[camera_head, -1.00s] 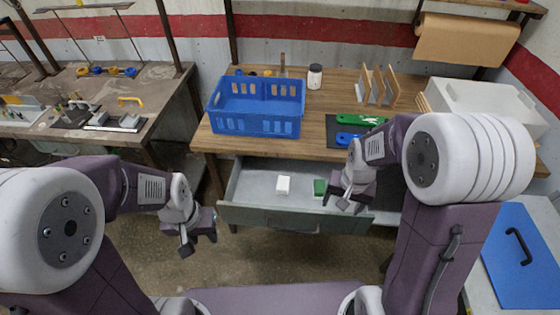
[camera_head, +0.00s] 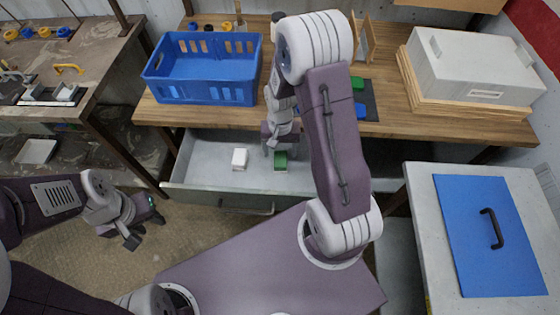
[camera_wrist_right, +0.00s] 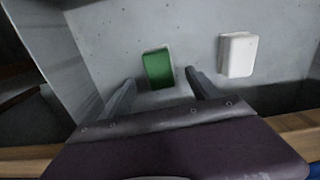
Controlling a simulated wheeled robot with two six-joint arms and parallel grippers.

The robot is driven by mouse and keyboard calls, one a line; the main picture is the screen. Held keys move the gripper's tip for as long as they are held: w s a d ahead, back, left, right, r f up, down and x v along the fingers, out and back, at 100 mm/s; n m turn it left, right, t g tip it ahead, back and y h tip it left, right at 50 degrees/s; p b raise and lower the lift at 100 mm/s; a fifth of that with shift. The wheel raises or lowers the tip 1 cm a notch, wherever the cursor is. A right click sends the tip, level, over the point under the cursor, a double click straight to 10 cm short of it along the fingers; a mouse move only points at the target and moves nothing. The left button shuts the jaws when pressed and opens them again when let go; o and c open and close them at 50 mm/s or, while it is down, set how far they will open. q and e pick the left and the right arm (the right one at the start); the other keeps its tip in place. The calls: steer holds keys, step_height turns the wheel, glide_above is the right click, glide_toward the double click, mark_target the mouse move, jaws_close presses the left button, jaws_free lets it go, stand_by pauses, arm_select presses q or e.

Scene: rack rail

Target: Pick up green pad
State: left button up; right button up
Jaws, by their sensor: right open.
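The green pad (camera_head: 281,160) lies in the open drawer (camera_head: 205,160), under my right gripper (camera_head: 277,146). In the right wrist view the green pad (camera_wrist_right: 158,68) is a small block on the grey drawer floor, just beyond and between the two fingertips. My right gripper (camera_wrist_right: 160,88) is open and empty there. A white block (camera_head: 239,158) lies to the left of the pad in the head view; it also shows in the right wrist view (camera_wrist_right: 238,54). My left gripper (camera_head: 143,224) hangs over the floor left of the drawer, its fingers apart and empty.
A blue crate (camera_head: 205,92) stands on the wooden bench (camera_head: 400,125) above the drawer. A grey box (camera_head: 475,65) stands at the bench's right. A cabinet with a blue panel (camera_head: 470,250) is at the right.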

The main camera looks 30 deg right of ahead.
mark_target(280, 159)
steer(key=f, duration=0.4)
steer(key=shift+s+f+b, duration=0.15)
steer(key=shift+s+b, duration=0.1)
steer(key=shift+b, duration=0.15)
steer(key=shift+w+f, duration=0.15)
steer(key=shift+f, duration=0.35)
steer(key=shift+r, duration=0.1)
steer(key=c, duration=1.5)
steer(key=shift+r, duration=0.15)
